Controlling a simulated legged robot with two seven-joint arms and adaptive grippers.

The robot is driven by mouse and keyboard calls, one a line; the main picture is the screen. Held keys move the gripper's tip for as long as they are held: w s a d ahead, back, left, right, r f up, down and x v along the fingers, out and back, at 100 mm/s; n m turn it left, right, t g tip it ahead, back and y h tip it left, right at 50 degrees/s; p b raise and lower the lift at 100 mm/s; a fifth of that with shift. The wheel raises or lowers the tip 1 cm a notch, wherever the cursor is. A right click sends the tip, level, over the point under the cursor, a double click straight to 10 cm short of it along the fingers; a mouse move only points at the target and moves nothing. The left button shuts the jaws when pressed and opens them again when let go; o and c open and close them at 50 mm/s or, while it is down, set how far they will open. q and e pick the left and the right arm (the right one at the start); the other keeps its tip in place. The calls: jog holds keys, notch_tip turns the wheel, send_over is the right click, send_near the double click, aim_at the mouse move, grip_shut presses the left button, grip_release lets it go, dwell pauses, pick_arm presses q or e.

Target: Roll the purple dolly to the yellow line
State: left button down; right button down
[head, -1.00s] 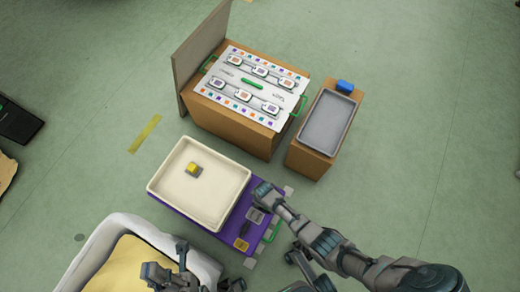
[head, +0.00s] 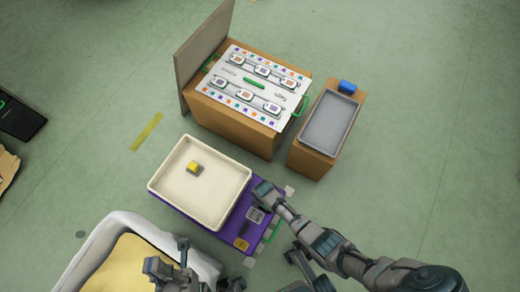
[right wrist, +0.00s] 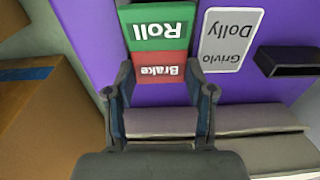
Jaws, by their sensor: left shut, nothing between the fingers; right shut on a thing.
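The purple dolly (head: 215,228) stands on the floor at centre, with a cream tray (head: 203,208) on its deck. The yellow line (head: 147,132) is a short floor strip up and left of the dolly. My right gripper (head: 262,188) is at the dolly's right end. In the right wrist view its fingers (right wrist: 160,108) close around a grey bar (right wrist: 160,122) beside a red Brake label (right wrist: 158,72) and a green Roll label (right wrist: 158,30). The grip itself is partly hidden. My left gripper (head: 158,268) is shut and empty, at the bottom near a white bin.
A yellow-topped item (head: 194,168) sits in the tray. A wooden cabinet (head: 238,127) with a panel stands behind the dolly, and a grey tray (head: 329,122) on a smaller stand is to its right. The white bin (head: 120,228) is close at lower left. Floor around the yellow line is clear.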

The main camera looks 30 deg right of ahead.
jog(key=c, duration=0.6)
grip_release()
jog(key=shift+w+a+r, duration=0.35)
jog(key=shift+w+r, duration=0.2)
jog(key=shift+w, duration=0.05)
jog(key=shift+o, duration=1)
jog(key=shift+s, duration=0.1)
jog(key=shift+s+f, duration=0.2)
jog(key=shift+d+r, duration=0.15)
jog(key=shift+r, duration=0.15)
notch_tip(320, 180, up, 11)
jog(key=shift+s+d, duration=0.15)
jog(key=shift+s, duration=0.3)
jog(key=shift+r, duration=0.1)
jog(key=shift+c, duration=0.2)
